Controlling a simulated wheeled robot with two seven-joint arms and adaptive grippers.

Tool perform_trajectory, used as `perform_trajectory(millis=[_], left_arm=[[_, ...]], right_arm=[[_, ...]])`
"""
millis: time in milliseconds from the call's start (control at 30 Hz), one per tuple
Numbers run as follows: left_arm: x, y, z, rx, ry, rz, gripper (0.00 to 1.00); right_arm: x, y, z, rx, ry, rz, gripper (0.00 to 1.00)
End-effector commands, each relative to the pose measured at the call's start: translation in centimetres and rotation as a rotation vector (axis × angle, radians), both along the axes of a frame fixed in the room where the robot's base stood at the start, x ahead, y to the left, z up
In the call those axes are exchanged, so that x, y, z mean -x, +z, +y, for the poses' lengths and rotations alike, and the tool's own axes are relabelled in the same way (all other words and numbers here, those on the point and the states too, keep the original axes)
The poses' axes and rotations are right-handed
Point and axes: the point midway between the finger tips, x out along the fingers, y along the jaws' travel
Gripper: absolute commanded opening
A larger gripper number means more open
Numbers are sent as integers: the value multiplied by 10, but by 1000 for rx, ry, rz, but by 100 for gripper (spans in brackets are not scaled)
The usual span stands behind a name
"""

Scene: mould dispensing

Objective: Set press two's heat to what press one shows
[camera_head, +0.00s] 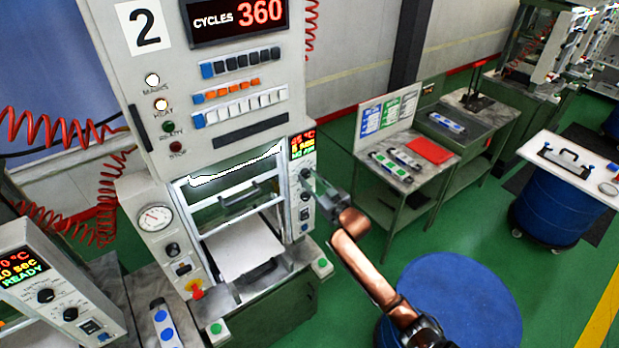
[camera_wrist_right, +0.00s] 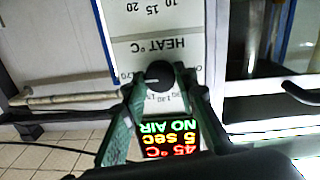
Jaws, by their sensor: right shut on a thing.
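Press two (camera_head: 170,105), marked with a large 2, stands in the middle of the head view. Its small display (camera_head: 302,145) shows in the right wrist view upside down (camera_wrist_right: 170,138) and reads 45 °C, 5 sec, NO AIR. My right gripper (camera_head: 313,180) is at the side panel. In the right wrist view its green fingers (camera_wrist_right: 160,80) are shut on the black heat knob (camera_wrist_right: 159,73), beside the HEAT °C label. A second press's panel (camera_head: 55,285), likely press one, is cut off at the left. Its display (camera_head: 18,268) shows a temperature ending in 0 °C, and READY.
Press two's front has a gauge (camera_head: 155,217), a red and yellow switch (camera_head: 195,288) and green buttons. A white plate (camera_head: 242,248) lies in its opening. A blue round drum top (camera_head: 458,305) stands at the front right. Side tables (camera_head: 410,180) stand behind on the green floor.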

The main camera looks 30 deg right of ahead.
Motion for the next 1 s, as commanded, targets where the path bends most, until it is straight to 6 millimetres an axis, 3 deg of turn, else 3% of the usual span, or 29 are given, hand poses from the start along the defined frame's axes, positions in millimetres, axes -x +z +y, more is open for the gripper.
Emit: perform_trajectory(millis=[300, 333, 567, 867, 1000], left_arm=[[0, 0, 0, 0, 0, 0, 0], [0, 0, 0, 0, 0, 0, 0], [0, 0, 0, 0, 0, 0, 0], [2, 0, 2, -2, 1, 2, 0], [1, 0, 1, -1, 0, 1, 0]], right_arm=[[0, -3, 1, -6, 0, 5, 2], [0, -3, 1, -6, 0, 5, 29], [0, -2, 0, -4, 1, 3, 44], [2, -1, 0, -2, 0, 1, 44], [16, -2, -1, -1, 0, 2, 44]])
